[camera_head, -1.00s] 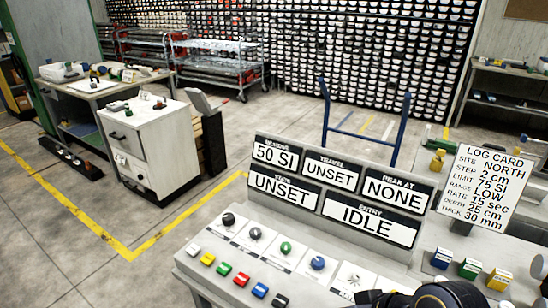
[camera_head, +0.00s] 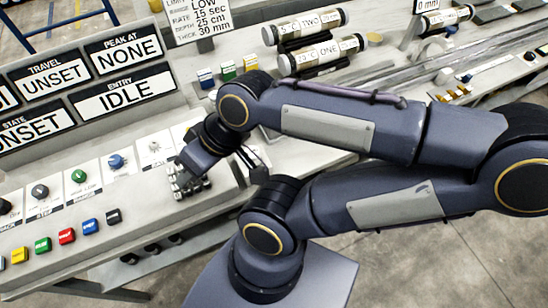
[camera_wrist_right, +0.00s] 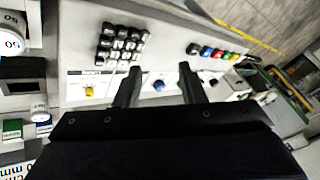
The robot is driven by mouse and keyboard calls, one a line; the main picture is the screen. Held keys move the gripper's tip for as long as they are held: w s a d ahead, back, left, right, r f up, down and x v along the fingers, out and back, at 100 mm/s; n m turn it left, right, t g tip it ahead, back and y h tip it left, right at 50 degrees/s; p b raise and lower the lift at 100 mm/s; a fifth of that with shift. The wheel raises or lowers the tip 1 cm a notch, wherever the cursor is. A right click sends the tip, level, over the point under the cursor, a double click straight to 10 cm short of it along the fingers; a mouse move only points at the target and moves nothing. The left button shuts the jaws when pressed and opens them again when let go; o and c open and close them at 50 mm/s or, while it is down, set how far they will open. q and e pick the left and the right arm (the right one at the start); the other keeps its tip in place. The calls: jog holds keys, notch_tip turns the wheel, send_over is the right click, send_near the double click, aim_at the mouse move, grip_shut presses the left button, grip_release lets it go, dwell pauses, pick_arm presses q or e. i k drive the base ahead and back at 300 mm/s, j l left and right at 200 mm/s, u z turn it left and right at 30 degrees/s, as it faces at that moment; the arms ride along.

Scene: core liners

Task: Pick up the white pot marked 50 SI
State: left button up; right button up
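A white round-edged thing (camera_wrist_right: 12,46) at the left edge of the right wrist view bears a number that looks like 50. It is partly cut off, and I cannot read an SI on it. I cannot pick out a white pot marked 50 SI in the head view. My right gripper (camera_head: 222,150) hangs over the right end of the console, by the keypad, partly hidden by its own wrist. In the right wrist view its fingers (camera_wrist_right: 160,72) are spread and empty, with the console below. My left gripper is not in view.
The sloping console (camera_head: 200,205) holds a keypad (camera_head: 188,180), knobs, coloured buttons and readouts. Behind stand blue (camera_head: 206,77), green (camera_head: 228,71) and yellow (camera_head: 250,63) blocks, a log card (camera_head: 196,14), and cylinders labelled ONE (camera_head: 322,55) and TWO (camera_head: 312,26).

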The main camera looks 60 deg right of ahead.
aim_at(255, 148)
jog(key=k+l+z, duration=0.1)
jog(key=z, duration=1.65)
jog(key=k+j+z, duration=0.1)
jog(key=j, duration=0.3)
jog(key=j+z, duration=0.1)
jog(key=j, duration=0.3)
jog(key=k, duration=0.05)
